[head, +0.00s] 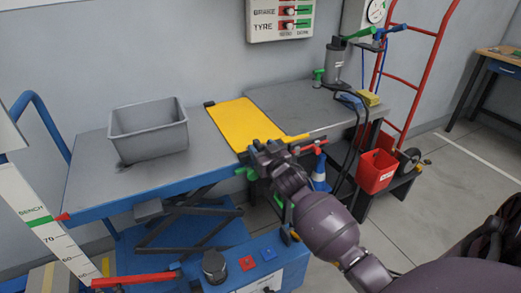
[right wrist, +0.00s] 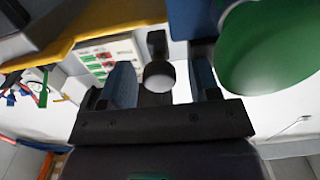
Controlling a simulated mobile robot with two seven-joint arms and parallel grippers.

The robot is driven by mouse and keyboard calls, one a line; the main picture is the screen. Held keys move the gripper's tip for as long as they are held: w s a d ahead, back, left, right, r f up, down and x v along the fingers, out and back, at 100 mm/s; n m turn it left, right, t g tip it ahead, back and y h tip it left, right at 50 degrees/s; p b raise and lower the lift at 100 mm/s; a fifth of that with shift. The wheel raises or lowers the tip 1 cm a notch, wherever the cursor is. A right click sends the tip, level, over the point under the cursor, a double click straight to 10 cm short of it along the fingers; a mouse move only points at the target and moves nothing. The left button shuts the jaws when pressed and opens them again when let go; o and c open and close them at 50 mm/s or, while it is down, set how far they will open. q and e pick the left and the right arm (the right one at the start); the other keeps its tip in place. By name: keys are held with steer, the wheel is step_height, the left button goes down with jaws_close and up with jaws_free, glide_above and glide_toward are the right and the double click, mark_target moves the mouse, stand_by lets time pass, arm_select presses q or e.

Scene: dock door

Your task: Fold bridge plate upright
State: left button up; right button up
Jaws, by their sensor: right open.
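The yellow bridge plate (head: 240,120) lies flat in the head view, between the blue lift table and the grey bench. My right gripper (head: 262,153) is at the plate's near edge, close to a green part (head: 246,172). In the right wrist view its two fingers (right wrist: 164,85) are apart. A dark stem with a pale round end (right wrist: 158,75) shows between them; I cannot tell whether they touch it. A yellow edge (right wrist: 100,22) and a large blurred green shape (right wrist: 265,45) are close to the camera. My left gripper is not in view.
A grey bin (head: 148,132) stands on the lift table (head: 88,170). The bench (head: 310,108) carries a grey pump (head: 335,62) and a yellow block (head: 368,97).

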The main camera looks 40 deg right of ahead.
steer(key=shift+w, duration=0.1)
steer(key=shift+c, duration=0.3)
jaws_close()
steer(key=shift+r, duration=0.1)
